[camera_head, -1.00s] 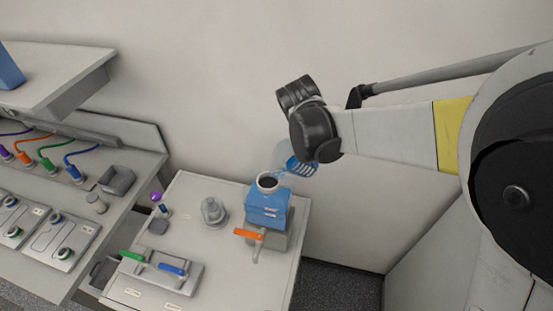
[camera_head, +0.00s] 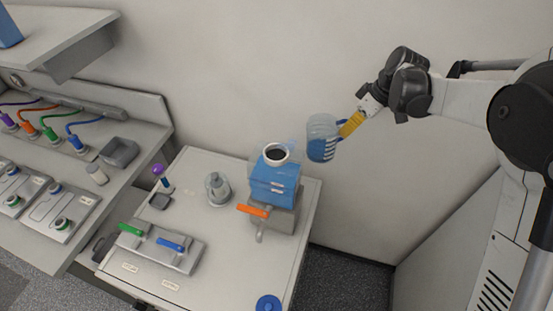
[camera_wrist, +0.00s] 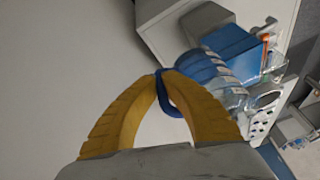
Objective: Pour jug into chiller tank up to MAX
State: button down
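The jug (camera_head: 322,136) is clear with blue liquid and a blue handle. It is held in the air to the right of the chiller tank, nearly upright in the head view. My gripper (camera_head: 347,128) has yellow fingers shut on the jug's handle; the fingers (camera_wrist: 166,76) also meet on the blue handle in the wrist view, with the jug (camera_wrist: 212,72) beyond them. The chiller tank (camera_head: 272,182) is a blue box with an open white-rimmed round mouth on top. It stands on a grey base at the back right of the bench. I cannot make out a MAX mark or the level.
An orange-handled valve (camera_head: 252,210) is in front of the tank. A glass dome (camera_head: 217,188) stands left of it. A panel with green and blue levers (camera_head: 160,248) lies at the front. A blue round cap (camera_head: 268,304) is at the front right edge. The wall is close behind.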

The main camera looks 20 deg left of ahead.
jog(key=shift+w+d+r+g+y+p, duration=0.15)
jog(key=shift+r+p, duration=0.1)
jog(key=shift+r, duration=0.3)
jog(key=shift+a+r+g+y+p, duration=0.1)
jog(key=shift+r+p, duration=0.15)
jog(key=shift+r, duration=0.35)
jog(key=shift+w+d+r+g+y+p, duration=0.15)
jog(key=shift+r+p, duration=0.1)
jog(key=shift+r, duration=0.3)
notch_tip(320, 180, up, 7)
jog(key=p, duration=0.3)
jog(key=s+d+f+m+t+b, duration=0.35)
jog(key=d+f+m+b, duration=0.5)
jog(key=d+f, duration=0.75)
jog(key=s+d+f+m+t+h+b, duration=0.1)
jog(key=s+d+f+m+b, duration=0.2)
jog(key=s+d+f+b, duration=0.2)
jog(key=s+d+f+m+t+h+b, duration=0.1)
jog(key=s+d+f+b, duration=0.4)
jog(key=f, duration=0.5)
jog(key=shift+s+f+m+h+b, duration=0.25)
jog(key=shift+s+m+h+b, duration=0.35)
jog(key=shift+m, duration=0.55)
